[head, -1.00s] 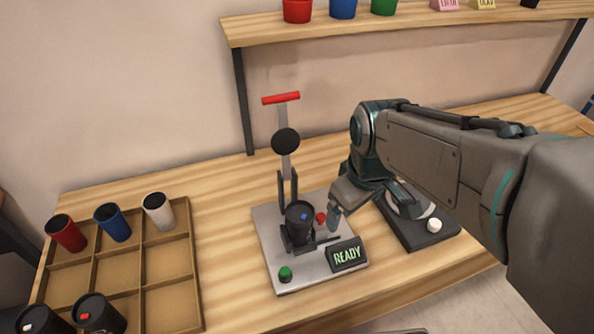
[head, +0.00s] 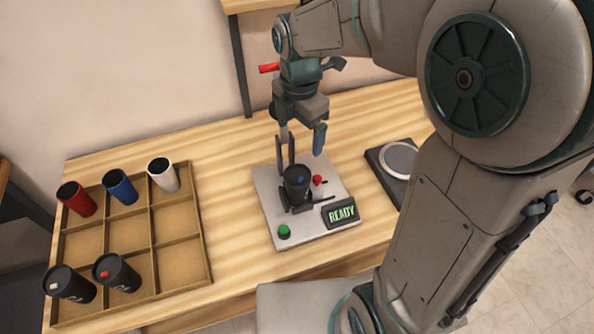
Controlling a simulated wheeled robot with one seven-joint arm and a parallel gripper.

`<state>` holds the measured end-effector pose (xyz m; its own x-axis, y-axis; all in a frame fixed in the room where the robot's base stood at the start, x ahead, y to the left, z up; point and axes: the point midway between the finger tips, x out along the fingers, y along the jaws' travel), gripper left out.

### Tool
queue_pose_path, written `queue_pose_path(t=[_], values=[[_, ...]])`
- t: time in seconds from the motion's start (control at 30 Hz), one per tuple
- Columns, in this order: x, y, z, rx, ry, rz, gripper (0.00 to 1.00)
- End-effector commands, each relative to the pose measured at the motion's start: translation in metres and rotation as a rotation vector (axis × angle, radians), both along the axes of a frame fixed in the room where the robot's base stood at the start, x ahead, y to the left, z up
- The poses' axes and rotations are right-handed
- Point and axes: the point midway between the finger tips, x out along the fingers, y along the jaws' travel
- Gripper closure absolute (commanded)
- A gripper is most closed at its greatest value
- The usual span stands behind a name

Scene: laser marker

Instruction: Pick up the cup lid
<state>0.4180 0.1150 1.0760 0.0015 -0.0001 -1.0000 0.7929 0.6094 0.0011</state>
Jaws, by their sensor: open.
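A black cup (head: 297,186) stands in the holder of the marking machine (head: 270,205). Its dark top carries a small blue mark and looks like a lid (head: 298,174), though I cannot clearly see a seam. My gripper (head: 301,143) points down above and slightly behind the cup, apart from it, with its fingers spread and nothing between them. Two black cups with dark tops stand at the front of the tray, one with a white mark (head: 68,285) and one with a red mark (head: 115,274).
The divided wooden tray (head: 207,255) also holds red (head: 76,199), blue (head: 120,187) and white (head: 163,175) cups. The machine has a red-handled lever (head: 269,68), a READY display (head: 341,212) and a green button (head: 284,231). A dark device (head: 385,173) stands to the right.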

Motion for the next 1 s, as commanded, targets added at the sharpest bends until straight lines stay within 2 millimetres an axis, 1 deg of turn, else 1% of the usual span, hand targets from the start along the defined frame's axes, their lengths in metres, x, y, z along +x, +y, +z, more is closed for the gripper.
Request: queue_pose_path(t=[0.07, 0.17, 0.3, 0.43, 0.53, 0.77, 1.0], values=[[0.000, 0.001, -0.004, -0.001, 0.004, 0.019, 0.11], [0.000, 0.002, -0.018, -0.001, 0.007, 0.023, 0.11], [0.000, 0.002, -0.047, -0.002, 0.009, 0.021, 0.11], [0.000, 0.001, -0.070, -0.001, 0.007, 0.018, 0.11], [0.000, 0.001, -0.081, -0.001, 0.004, 0.018, 0.11], [-0.001, 0.003, -0.096, -0.001, 0.005, 0.020, 0.11], [-0.003, 0.005, -0.129, -0.001, 0.007, 0.018, 0.11]])
